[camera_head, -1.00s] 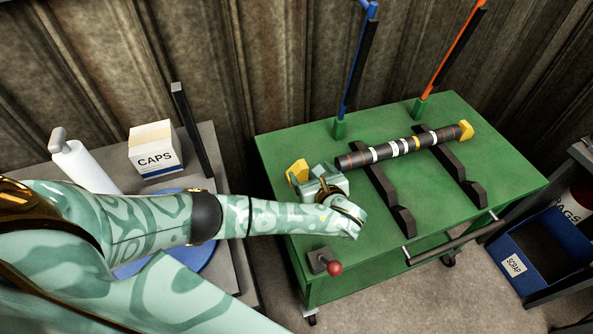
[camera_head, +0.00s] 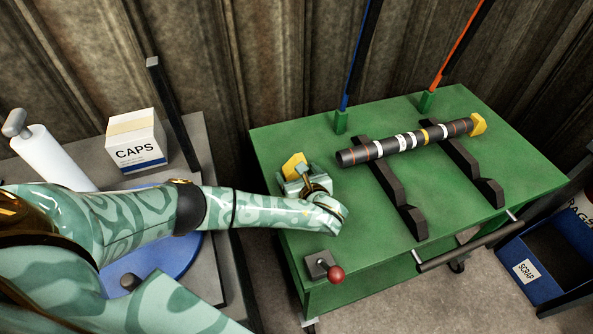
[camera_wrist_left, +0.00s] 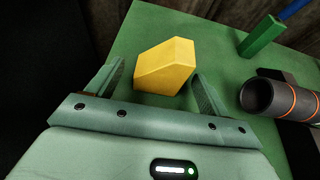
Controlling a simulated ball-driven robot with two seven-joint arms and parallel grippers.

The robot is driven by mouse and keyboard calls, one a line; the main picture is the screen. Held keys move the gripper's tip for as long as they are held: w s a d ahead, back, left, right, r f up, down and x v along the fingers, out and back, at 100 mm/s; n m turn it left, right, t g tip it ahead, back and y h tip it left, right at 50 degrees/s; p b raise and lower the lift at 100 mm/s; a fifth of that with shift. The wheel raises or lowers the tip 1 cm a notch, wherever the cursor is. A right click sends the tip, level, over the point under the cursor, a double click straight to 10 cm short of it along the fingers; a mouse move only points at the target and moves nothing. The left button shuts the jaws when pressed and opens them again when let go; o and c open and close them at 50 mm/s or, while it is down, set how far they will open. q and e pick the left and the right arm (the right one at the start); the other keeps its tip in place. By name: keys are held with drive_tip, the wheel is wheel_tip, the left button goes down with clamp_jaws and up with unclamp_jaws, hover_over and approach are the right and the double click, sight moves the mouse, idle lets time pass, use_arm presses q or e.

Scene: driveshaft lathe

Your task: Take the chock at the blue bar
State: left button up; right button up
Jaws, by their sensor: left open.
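The yellow chock (camera_head: 293,164) lies on the green cart top (camera_head: 290,134), off the left end of the dark shaft (camera_head: 405,142). The blue bar (camera_head: 358,60) rises from a green socket at the cart's back edge, behind the chock and to its right. My left gripper (camera_head: 292,170) is at this chock, partly hiding it in the head view. In the left wrist view the chock (camera_wrist_left: 165,66) sits between the two spread fingers (camera_wrist_left: 157,80), with green showing on both sides. A second yellow chock (camera_head: 478,124) is at the shaft's right end, near the orange bar (camera_head: 455,50). My right gripper is not in view.
The shaft rests on two black supports (camera_head: 398,200), right of my left gripper. A red-knobbed lever (camera_head: 335,274) stands at the cart's front left. A CAPS box (camera_head: 135,143) is on the grey bench at left. A blue SCRAP bin (camera_head: 545,280) is at right.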

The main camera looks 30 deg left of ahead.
use_arm(q)
drive_tip(key=shift+b+x, duration=0.35)
drive_tip(key=shift+x, duration=0.55)
drive_tip(key=shift+w+a+f, duration=0.2)
drive_tip(key=shift+a, duration=0.05)
drive_tip(key=shift+r, duration=0.1)
drive_tip(key=shift+c, duration=0.3)
drive_tip(key=c, duration=1.1)
drive_tip(key=shift+r, duration=0.1)
